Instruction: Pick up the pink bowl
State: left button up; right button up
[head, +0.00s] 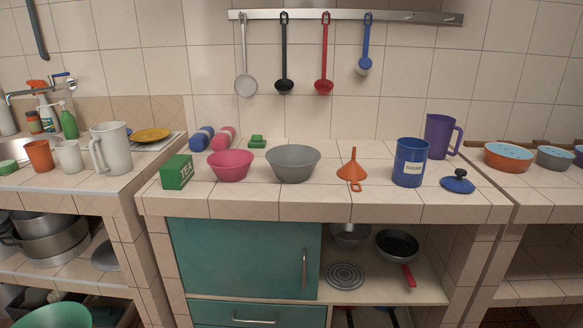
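The pink bowl (230,166) stands upright on the tiled counter (330,208), left of the middle, and looks empty. A grey bowl (293,164) stands close to its right. A green box (177,172) stands to its left and a little nearer the front edge. Neither of my grippers shows in the head view.
Blue and pink rolls (202,138) lie behind the bowl, with a green block (257,141) beside them. Ladles (284,60) hang above. The front counter strip is clear.

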aim_at(228, 165)
jog(key=z, duration=0.65)
jog(key=k, duration=0.3)
jog(key=u, duration=2.1)
jog(key=i, duration=0.95)
jog(key=u, duration=0.05)
